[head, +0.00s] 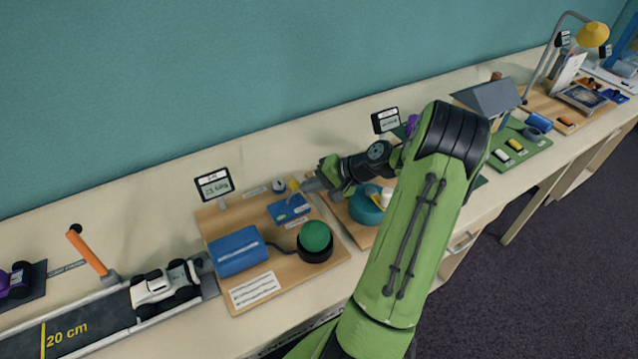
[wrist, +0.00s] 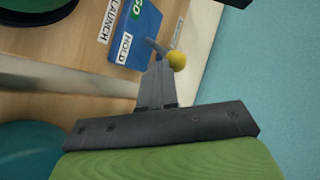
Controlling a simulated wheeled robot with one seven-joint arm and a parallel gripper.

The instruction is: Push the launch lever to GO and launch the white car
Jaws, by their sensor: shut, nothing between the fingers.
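The launch lever has a yellow knob (head: 292,185) and stands on a small blue box (head: 287,211) on a wooden board. In the wrist view the blue box (wrist: 134,36) shows a green GO label and a white HOLD label. The lever's yellow knob (wrist: 177,60) leans toward the HOLD end. My gripper (head: 306,186) is shut and empty, its fingertips close beside the lever at the HOLD side. I cannot tell whether they touch; the fingers (wrist: 157,75) also show in the wrist view. The white car (head: 160,284) sits on the dark track at the lower left.
A blue block (head: 236,251) and a green domed button (head: 315,236) share the board. An orange post (head: 88,252) stands beside the track (head: 90,322). A purple car (head: 15,283) is at the far left. A teal round object (head: 366,209) lies below my wrist.

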